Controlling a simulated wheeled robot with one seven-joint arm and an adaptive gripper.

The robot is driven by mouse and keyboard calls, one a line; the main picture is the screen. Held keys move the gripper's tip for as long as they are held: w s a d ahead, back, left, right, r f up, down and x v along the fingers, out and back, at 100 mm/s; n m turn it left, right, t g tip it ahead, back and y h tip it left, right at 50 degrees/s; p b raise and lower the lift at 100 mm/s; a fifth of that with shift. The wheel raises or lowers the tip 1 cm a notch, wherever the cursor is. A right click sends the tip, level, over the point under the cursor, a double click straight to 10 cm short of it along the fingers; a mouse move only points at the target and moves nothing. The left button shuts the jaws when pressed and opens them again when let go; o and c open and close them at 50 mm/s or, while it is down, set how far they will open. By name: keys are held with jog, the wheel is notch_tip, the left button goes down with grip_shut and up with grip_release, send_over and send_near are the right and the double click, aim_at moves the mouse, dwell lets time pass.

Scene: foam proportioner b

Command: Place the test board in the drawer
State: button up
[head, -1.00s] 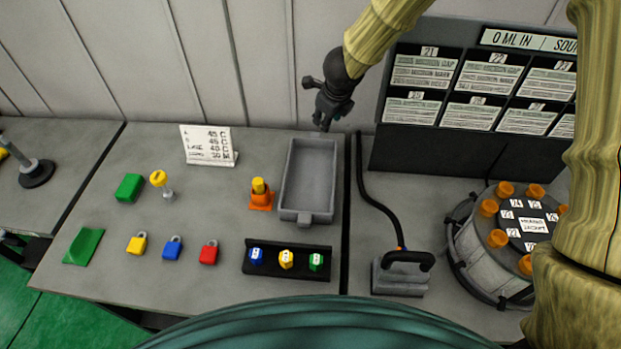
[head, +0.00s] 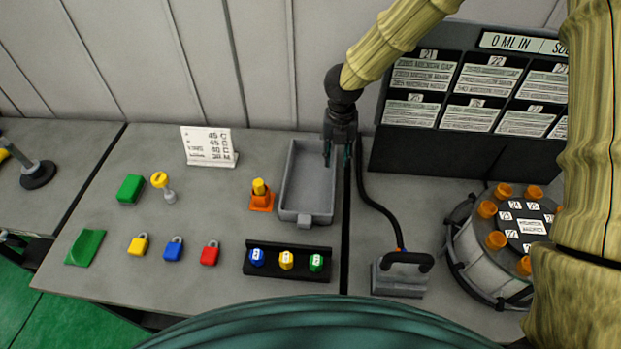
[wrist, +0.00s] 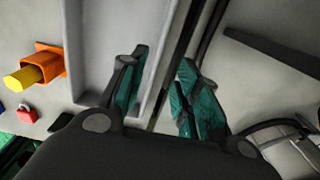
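The grey open tray (head: 307,212), which looks like the drawer, lies on the table and appears empty. No object is clearly marked as the test board; a white placard (head: 208,147) with printed lines stands upright left of the tray. My gripper (head: 337,157) points down over the tray's right edge, with its fingers apart and nothing between them. In the wrist view my gripper's green-padded fingers (wrist: 158,84) are also apart, with the tray (wrist: 88,52) on their left.
An orange cone with a yellow top (head: 261,198) stands left of the tray. A black rack (head: 300,273) holds three coloured knobs in front. Padlocks (head: 173,249) sit at left. A hose (head: 372,205), a handled grey block (head: 400,278) and a drum (head: 482,255) stand at right.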

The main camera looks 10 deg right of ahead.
aim_at(335, 174)
jog(key=shift+f, duration=0.95)
jog(key=shift+s+a+f+p, duration=0.15)
jog(key=shift+f+p, duration=0.4)
jog(key=shift+f, duration=0.35)
jog(key=shift+s+a+f+p, duration=0.15)
jog(key=shift+f+p, duration=0.4)
jog(key=shift+f, duration=0.35)
jog(key=shift+d+f, duration=0.15)
jog(key=shift+f, duration=0.65)
grip_shut()
